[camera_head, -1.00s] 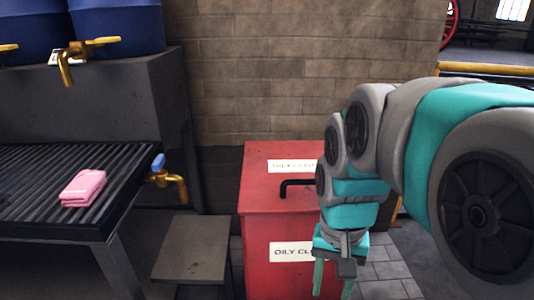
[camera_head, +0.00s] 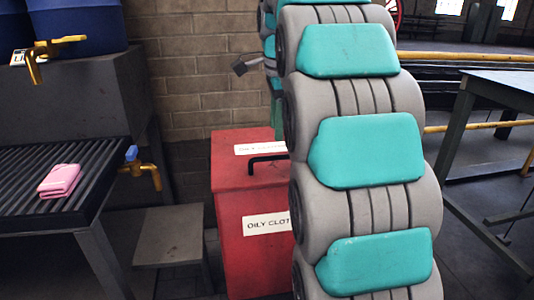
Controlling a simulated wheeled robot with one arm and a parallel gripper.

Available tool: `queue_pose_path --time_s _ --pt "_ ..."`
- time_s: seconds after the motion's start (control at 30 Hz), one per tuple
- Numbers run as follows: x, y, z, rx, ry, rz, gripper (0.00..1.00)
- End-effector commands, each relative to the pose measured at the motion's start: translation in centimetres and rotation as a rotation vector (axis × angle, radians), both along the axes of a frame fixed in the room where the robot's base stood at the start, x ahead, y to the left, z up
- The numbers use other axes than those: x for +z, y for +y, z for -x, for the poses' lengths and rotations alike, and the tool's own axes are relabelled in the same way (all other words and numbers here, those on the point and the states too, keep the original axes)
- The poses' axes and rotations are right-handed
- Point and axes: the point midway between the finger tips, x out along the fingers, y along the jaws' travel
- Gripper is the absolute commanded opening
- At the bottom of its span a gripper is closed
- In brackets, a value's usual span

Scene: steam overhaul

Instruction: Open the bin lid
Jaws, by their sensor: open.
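The red bin (camera_head: 232,215) stands on the floor in the middle, partly covered on its right by my arm. Its red lid (camera_head: 228,150) is down and has a white label. A black bar handle (camera_head: 266,159) stands up from the lid near its front. A second label on the bin's front reads "OILY CLOT…", cut off by my arm. My gripper (camera_head: 276,98) is mostly hidden behind my arm links. One teal finger shows above the back of the bin, apart from the handle. It is open, with nothing seen in it.
A slatted bench (camera_head: 85,175) with a pink folded cloth (camera_head: 61,180) is at left, with a brass tap (camera_head: 143,168) at its edge. A low grey stool (camera_head: 168,235) stands left of the bin. A brick wall (camera_head: 205,80) is behind. A dark table (camera_head: 500,90) is at right.

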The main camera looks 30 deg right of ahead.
Motion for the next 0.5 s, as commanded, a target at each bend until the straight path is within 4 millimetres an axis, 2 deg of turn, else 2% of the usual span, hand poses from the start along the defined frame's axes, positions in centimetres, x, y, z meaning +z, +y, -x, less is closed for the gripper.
queue_pose_path --time_s 0.17,0.5 --pt "-0.8 -0.1 -0.2 -0.009 0.002 -0.003 0.47" --pt "-5.1 -0.3 -0.9 -0.007 0.005 -0.004 0.47"
